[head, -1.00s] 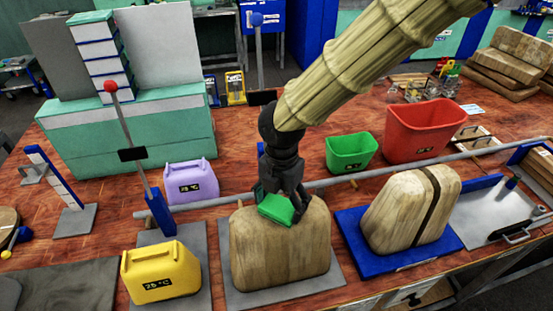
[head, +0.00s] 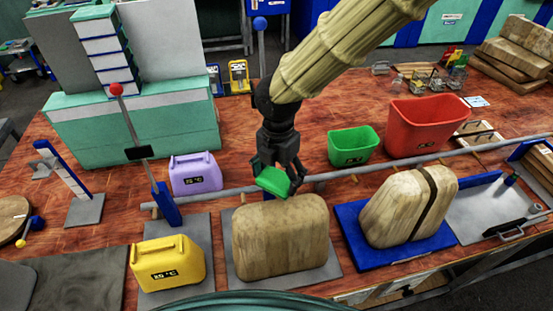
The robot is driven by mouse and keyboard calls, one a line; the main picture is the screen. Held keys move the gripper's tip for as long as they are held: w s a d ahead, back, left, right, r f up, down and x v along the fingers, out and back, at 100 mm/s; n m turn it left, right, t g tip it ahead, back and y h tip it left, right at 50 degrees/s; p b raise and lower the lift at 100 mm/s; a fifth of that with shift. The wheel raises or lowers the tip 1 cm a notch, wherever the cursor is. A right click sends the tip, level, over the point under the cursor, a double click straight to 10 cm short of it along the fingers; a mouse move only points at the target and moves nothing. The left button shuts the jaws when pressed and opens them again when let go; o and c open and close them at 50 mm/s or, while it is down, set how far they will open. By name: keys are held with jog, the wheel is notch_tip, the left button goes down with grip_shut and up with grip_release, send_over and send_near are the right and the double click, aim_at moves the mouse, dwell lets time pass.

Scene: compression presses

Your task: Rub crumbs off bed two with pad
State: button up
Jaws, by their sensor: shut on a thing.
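My gripper (head: 278,177) is shut on a green pad (head: 272,181) and points down. In the head view the pad shows just above the top edge of a large rounded wooden-looking block (head: 280,240); I cannot tell whether it touches the block. The block stands on a grey plate (head: 236,275). To the right, a similar block with a dark band (head: 410,208) stands on a blue plate (head: 365,255). No label shows which bed is number two, and I cannot make out crumbs.
A yellow jug-like weight (head: 168,270) stands left of the middle block and a purple one (head: 195,177) behind it. A grey bar (head: 360,174) runs across the table behind the blocks. Green (head: 352,147) and red (head: 428,125) bins stand behind it. A lever with a red knob (head: 117,90) rises at left.

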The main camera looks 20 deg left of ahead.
jog(key=shift+s+d+r, duration=0.1)
jog(key=shift+s+r, duration=0.05)
jog(key=shift+r, duration=1.3)
jog(key=shift+f, duration=0.1)
